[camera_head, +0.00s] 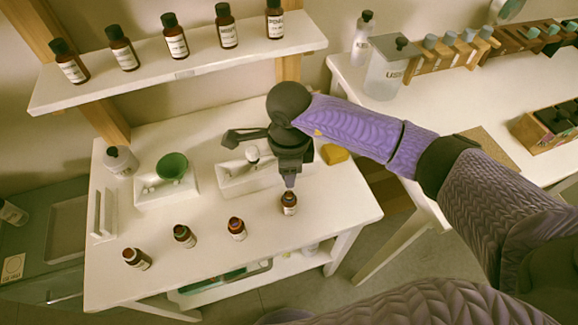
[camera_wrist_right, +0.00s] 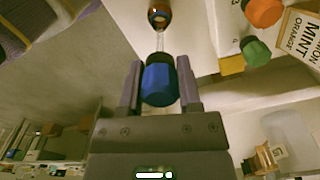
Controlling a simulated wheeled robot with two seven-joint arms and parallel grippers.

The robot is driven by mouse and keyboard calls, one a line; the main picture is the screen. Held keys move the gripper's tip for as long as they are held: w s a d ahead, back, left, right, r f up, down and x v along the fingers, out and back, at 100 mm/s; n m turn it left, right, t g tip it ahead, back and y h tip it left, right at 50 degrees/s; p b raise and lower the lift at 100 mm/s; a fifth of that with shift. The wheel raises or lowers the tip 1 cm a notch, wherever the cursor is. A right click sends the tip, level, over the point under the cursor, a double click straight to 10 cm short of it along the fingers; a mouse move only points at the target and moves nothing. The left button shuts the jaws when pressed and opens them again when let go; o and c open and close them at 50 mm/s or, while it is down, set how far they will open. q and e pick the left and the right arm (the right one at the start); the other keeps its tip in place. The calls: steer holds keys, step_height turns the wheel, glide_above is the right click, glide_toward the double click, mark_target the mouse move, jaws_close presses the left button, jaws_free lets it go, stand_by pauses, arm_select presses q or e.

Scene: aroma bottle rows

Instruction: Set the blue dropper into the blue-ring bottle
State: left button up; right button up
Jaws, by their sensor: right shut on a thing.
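The blue dropper (camera_wrist_right: 159,84) is between the fingers of my right gripper (camera_wrist_right: 160,88) in the right wrist view, its clear glass tube pointing away from the gripper. A brown bottle (camera_wrist_right: 159,14) lies in line with the tube at the top edge. The tube's end meets or overlaps the bottle's mouth; I cannot tell how deep. In the head view my right gripper (camera_head: 289,181) points down, directly above the rightmost small brown bottle (camera_head: 289,204), which stands upright. Its ring colour is too small to tell. My left gripper is not in view.
Three more small bottles (camera_head: 137,259) (camera_head: 185,236) (camera_head: 237,228) stand along the table's front. Behind are a white tray with a green bowl (camera_head: 172,166), another white holder (camera_head: 232,183) and a yellow block (camera_head: 334,154). A shelf (camera_head: 200,62) with several bottles is above.

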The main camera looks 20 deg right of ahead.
mark_target(289, 190)
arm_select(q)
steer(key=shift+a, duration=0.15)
arm_select(e)
steer(key=shift+f, duration=0.25)
steer(key=shift+f+b, duration=1.6)
steer(key=shift+f, duration=0.1)
steer(key=shift+f+b, duration=0.3)
steer(key=shift+f, duration=0.05)
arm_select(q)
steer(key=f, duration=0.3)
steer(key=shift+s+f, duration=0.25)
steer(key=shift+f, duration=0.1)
